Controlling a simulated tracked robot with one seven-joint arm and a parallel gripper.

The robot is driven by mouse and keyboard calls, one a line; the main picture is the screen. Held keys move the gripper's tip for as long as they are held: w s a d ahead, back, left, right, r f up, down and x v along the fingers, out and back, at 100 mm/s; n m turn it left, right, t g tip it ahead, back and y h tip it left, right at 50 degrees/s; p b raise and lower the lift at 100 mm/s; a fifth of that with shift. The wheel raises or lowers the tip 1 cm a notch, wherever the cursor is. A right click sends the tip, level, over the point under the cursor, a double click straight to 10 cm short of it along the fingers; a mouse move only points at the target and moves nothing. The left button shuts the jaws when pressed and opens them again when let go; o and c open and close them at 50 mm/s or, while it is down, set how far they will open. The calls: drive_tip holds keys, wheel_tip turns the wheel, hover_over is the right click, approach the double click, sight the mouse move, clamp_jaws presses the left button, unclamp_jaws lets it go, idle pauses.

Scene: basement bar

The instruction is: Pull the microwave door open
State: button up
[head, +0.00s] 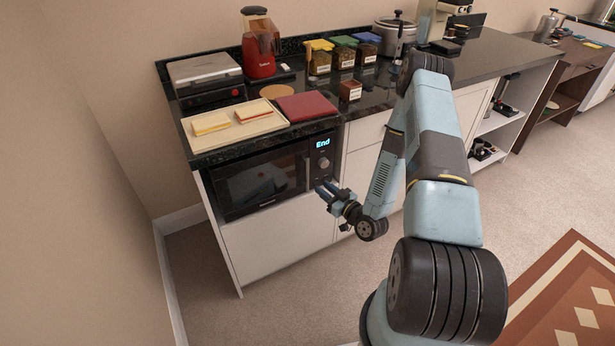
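The black microwave (258,188) is built into the counter's front at the left, below the worktop. Its door (255,186) looks shut. A display reading "End" and a round dial sit on the control panel (321,158) at its right. A vertical handle (302,173) runs between the door window and the panel. My gripper (324,190) is just below and in front of the control panel, to the right of the handle and pointing left toward the microwave. Its fingers look small; whether they are apart, or touch the microwave, I cannot tell.
A cutting board (250,136) with sandwiches and a dark red board (306,107) lie on the worktop above. A red blender (260,55) and a grill stand behind. A wall (60,200) is close on the left. The carpet (290,305) before the microwave is clear.

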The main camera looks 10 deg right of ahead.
sight(308, 176)
drive_tip(key=x, duration=0.9)
drive_tip(key=shift+w+a, duration=0.15)
drive_tip(key=shift+w, duration=0.05)
clamp_jaws()
